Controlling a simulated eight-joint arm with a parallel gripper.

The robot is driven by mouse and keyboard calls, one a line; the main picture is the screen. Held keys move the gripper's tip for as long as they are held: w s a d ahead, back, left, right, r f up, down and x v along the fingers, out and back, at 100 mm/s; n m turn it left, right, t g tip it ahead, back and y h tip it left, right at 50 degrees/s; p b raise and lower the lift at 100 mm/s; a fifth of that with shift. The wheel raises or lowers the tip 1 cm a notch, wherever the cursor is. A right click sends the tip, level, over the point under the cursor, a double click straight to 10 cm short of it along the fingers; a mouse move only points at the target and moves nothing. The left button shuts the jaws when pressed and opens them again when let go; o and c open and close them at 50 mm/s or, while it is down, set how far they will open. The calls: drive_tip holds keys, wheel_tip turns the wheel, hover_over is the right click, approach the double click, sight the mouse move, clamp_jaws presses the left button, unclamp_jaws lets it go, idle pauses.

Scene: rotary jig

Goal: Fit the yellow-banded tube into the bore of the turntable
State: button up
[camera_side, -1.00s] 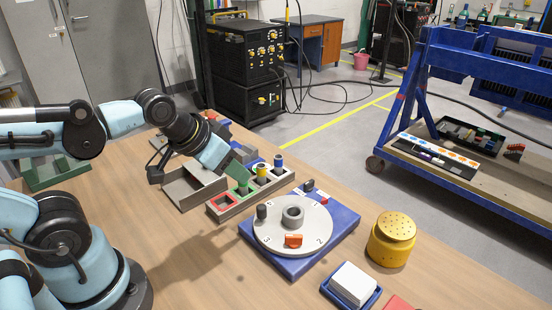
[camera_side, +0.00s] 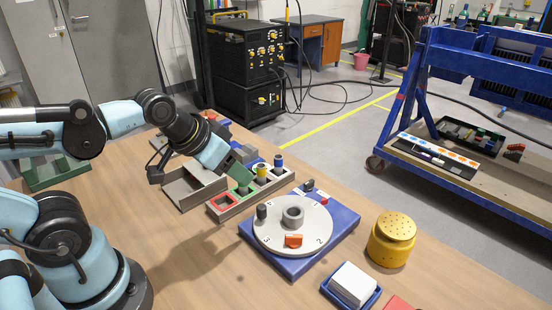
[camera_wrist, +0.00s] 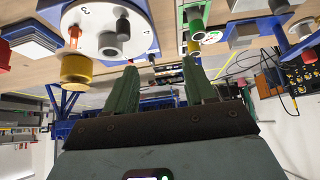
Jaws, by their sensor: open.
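The yellow-banded tube (camera_side: 261,171) stands upright in a compartment of the grey rack (camera_side: 238,205), between a green-banded tube (camera_side: 243,187) and a blue-banded tube (camera_side: 278,164). The turntable (camera_side: 272,236) is a white numbered disc on a blue base. Its grey raised bore (camera_side: 292,215) shows an open top and also appears in the wrist view (camera_wrist: 110,45). My gripper (camera_side: 240,160) is above the rack near the green-banded tube. In the wrist view its green fingers (camera_wrist: 160,82) are spread with nothing between them.
A dark peg (camera_side: 262,212) and an orange block (camera_side: 293,241) stand on the disc around the bore. The red-rimmed compartment (camera_side: 222,202) is empty. A grey open box (camera_side: 190,187) is left of the rack. A yellow perforated canister (camera_side: 391,240) and a blue tray (camera_side: 351,286) are at right.

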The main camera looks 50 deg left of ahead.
wheel_tip(320, 180, up, 2)
drive_tip(key=r+m+g, duration=0.1)
drive_tip(key=m+g, duration=0.4)
drive_tip(key=g, duration=0.2)
hover_over(261, 166)
drive_tip(key=f, duration=0.7)
drive_tip(key=shift+s+d+f, duration=0.1)
drive_tip(key=shift+d+f, duration=0.1)
drive_tip(key=shift+a+f, duration=0.15)
drive_tip(key=shift+f, duration=1.15)
drive_tip(key=shift+a+f, duration=0.1)
drive_tip(key=shift+f, duration=1.2)
drive_tip(key=shift+c, duration=0.3)
clamp_jaws()
